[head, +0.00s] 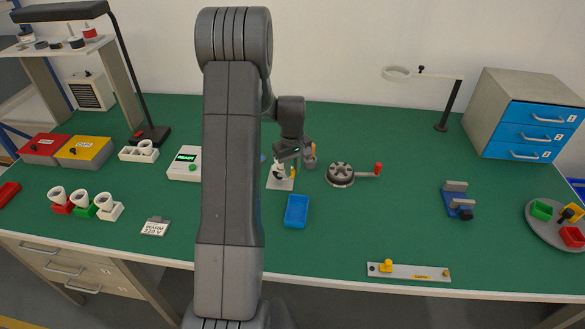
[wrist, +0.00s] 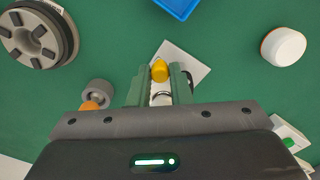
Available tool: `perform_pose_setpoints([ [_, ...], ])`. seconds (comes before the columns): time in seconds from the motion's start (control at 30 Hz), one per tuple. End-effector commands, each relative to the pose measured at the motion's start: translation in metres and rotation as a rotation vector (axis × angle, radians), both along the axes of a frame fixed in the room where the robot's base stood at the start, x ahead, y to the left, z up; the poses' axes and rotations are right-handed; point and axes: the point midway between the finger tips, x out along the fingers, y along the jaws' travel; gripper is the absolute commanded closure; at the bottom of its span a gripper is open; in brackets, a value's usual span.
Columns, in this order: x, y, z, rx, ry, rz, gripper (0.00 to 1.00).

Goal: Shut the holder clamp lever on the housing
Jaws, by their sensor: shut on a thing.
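The housing's holder stands on a pale square plate (head: 280,184), which also shows in the wrist view (wrist: 187,56). A yellow knob (wrist: 160,70), which looks like the end of the clamp lever, sits between the green fingertips of my gripper (wrist: 160,82). It shows small in the head view (head: 293,172). My gripper (head: 286,160) is shut on this lever, low over the plate. A white part (wrist: 160,97) shows between the fingers below the knob. The rest of the holder is hidden by my gripper, and the lever's angle cannot be told.
A grey ring-shaped part with an orange knob (wrist: 88,106) stands close beside my gripper. A round dark fixture with a red-knobbed arm (head: 340,175) is to the right. A blue tray (head: 297,210) lies in front. The green bench beyond the tray is clear.

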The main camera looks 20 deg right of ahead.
Motion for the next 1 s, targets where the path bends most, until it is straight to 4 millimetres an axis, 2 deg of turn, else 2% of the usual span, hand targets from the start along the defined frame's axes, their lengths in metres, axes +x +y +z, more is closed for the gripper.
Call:
perform_pose_setpoints([
  [0.7, -0.014, 0.023, -0.001, -0.001, -0.001, -0.641, 1.0],
  [1.0, -0.015, 0.031, 0.0, -0.002, -0.002, -0.832, 1.0],
])
